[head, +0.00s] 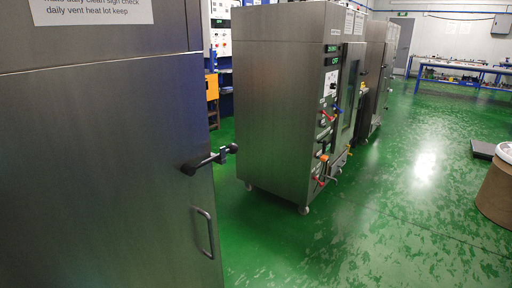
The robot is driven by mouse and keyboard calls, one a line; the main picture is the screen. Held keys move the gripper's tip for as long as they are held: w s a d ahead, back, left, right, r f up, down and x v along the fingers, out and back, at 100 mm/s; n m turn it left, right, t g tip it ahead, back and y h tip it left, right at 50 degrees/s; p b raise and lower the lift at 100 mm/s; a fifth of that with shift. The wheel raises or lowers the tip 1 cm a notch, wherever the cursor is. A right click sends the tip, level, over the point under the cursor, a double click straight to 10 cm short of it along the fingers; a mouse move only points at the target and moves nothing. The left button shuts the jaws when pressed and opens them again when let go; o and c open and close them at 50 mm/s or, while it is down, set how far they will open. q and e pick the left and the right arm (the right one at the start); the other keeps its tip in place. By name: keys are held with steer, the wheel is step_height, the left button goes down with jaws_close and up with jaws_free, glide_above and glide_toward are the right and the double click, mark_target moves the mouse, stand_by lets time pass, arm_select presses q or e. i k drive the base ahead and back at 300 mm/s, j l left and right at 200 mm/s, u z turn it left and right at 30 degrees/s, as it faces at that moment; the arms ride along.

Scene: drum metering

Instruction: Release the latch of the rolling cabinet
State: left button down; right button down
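A large grey steel cabinet (95,170) fills the left of the head view, very close to me. Its door carries a black lever latch (208,159) that sticks out to the right at the door's edge. Below it is a curved metal pull handle (205,232). The door looks closed. The foot of this cabinet is out of view. A second steel cabinet (280,100) on small casters (304,210) stands behind it, with displays, coloured valves and levers on its narrow front. Neither of my grippers shows.
The green floor (400,210) is open at the centre and right. A brown drum (496,190) with a white top stands at the right edge, near a dark low platform (483,149). Blue-framed tables (460,68) stand at the back.

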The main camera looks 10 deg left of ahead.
mark_target(233, 148)
steer(key=i+z, duration=0.15)
steer(key=i, duration=0.7)
